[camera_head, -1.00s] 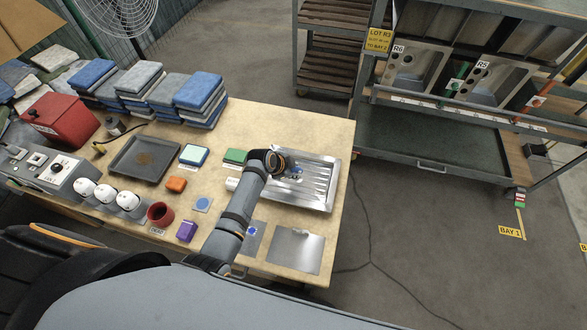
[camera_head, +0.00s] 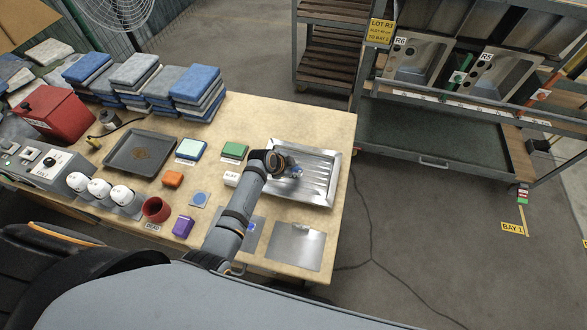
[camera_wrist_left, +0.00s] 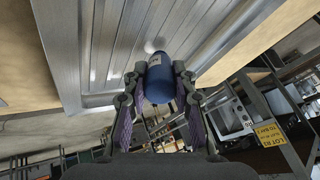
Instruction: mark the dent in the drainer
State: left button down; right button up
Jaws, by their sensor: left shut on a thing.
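The drainer (camera_head: 322,187) is a ribbed steel tray at the right end of the wooden bench, and its ribs fill the upper part of the left wrist view (camera_wrist_left: 105,45). My left gripper (camera_head: 288,170) is over the drainer's left part. In the left wrist view its two fingers (camera_wrist_left: 158,85) are shut on a short blue cylinder (camera_wrist_left: 160,78), which looks like a marker. The cylinder's far end points at the drainer, by a pale round spot; I cannot tell whether they touch. No dent can be made out clearly. My right gripper is not in view.
A flat steel plate (camera_head: 295,247) lies in front of the drainer. A sink rack (camera_head: 430,140) stands behind right.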

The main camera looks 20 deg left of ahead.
pick_arm(q)
jog(key=shift+f+b, duration=0.5)
jog(key=shift+f, duration=0.15)
dwell(0.5)
jog(key=shift+s, duration=0.1)
dwell(1.1)
notch_tip(320, 180, up, 7)
jog(key=p, duration=0.7)
